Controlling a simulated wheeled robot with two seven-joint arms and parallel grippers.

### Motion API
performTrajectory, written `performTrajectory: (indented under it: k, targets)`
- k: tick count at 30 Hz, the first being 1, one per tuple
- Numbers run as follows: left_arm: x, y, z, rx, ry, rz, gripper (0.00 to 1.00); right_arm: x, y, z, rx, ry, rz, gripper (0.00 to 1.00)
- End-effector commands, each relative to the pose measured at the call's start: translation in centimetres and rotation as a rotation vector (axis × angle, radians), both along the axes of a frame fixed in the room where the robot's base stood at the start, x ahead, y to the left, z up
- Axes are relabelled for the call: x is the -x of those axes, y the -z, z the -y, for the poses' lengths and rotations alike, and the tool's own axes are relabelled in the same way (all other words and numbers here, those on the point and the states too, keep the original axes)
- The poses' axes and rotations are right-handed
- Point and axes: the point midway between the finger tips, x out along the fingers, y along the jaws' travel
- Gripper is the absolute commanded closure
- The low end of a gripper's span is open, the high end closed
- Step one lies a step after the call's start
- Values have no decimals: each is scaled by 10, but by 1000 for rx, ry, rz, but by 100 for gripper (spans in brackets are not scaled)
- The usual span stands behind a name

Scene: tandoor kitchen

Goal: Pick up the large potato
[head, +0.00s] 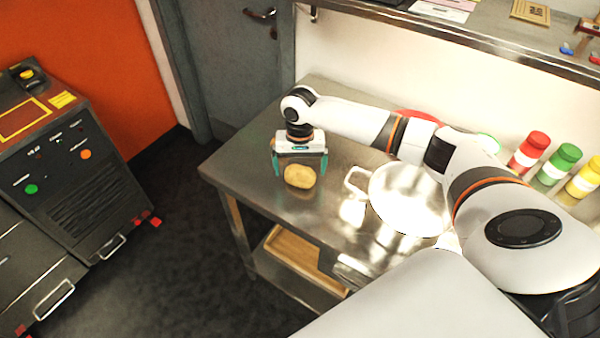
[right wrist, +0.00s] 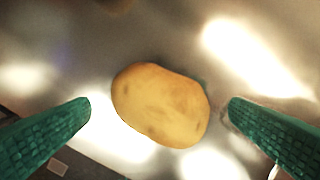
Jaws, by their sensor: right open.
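The large potato (head: 299,176) is yellow-brown and lies on the steel table (head: 240,165), near its left part. My right gripper (head: 300,172) is open right over the potato, its teal fingers on either side. In the right wrist view the potato (right wrist: 161,105) lies between the two green ribbed fingertips (right wrist: 160,108), with a gap on each side. The fingers do not appear to touch it. My left gripper is not in view.
A shiny steel pot (head: 410,198) with a side handle stands right of the potato. Red, green and yellow bottles (head: 530,150) stand by the wall. A wooden tray (head: 290,258) sits on the shelf below. A dark control cabinet (head: 70,170) stands at left.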

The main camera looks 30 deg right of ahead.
Motion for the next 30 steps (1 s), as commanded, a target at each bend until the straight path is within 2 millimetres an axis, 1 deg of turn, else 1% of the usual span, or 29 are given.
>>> performTrajectory:
  k: [1,3,6,13,14,15,23,30]
  targets:
    - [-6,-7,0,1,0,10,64,2,5,-1,0,0,-5,0]
    - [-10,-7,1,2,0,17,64,1,16,-1,1,1,-3,0]
    - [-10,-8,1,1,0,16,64,1,24,0,2,0,-1,0]
    - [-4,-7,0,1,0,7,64,1,26,0,1,0,0,0]
    - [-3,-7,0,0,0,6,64,1,26,0,1,0,0,2]
    - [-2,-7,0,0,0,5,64,1,26,0,1,0,0,8]
    - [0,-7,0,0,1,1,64,1,26,0,1,0,0,51]
    - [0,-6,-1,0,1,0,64,0,24,0,1,0,2,51]
